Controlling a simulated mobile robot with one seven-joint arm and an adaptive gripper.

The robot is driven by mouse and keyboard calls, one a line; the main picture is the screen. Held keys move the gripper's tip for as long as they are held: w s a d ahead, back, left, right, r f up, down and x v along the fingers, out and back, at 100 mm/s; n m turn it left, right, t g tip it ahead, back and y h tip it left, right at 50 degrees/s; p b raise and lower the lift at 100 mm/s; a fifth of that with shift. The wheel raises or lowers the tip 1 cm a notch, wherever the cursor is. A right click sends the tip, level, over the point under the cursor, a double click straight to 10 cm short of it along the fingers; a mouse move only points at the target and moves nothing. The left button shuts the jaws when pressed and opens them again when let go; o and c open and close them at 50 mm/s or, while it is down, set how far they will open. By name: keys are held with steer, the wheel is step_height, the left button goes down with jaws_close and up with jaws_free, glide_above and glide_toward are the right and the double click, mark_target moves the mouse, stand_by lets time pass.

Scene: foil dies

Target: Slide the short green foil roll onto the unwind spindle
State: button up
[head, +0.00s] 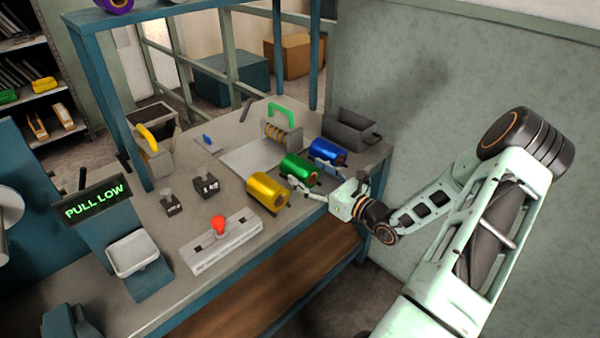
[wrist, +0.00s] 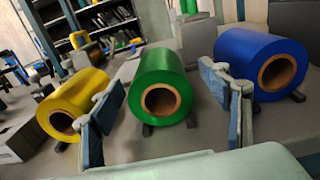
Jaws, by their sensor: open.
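The short green foil roll (head: 298,169) lies on its side on dark rests on the bench, between a yellow roll and a blue roll. In the wrist view the green roll (wrist: 162,85) faces me, its brown hollow core showing. My gripper (head: 319,178) is at the right edge of the bench beside the green roll. In the wrist view its two fingers (wrist: 168,115) are spread wide, one on each side of the green roll, with nothing between them held. I cannot pick out the unwind spindle with certainty in either view.
The yellow roll (head: 267,190) and blue roll (head: 328,152) stand close on either side. A grey bin (head: 352,130), a green-handled block (head: 281,125), a red-knobbed fixture (head: 222,240) and a "PULL LOW" sign (head: 94,205) are on the bench. A blue frame post (head: 105,110) rises at left.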

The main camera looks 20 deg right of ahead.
steer(key=x, duration=0.3)
steer(key=shift+w+a+f, duration=0.15)
steer(key=c, duration=1.5)
steer(key=shift+c, duration=0.3)
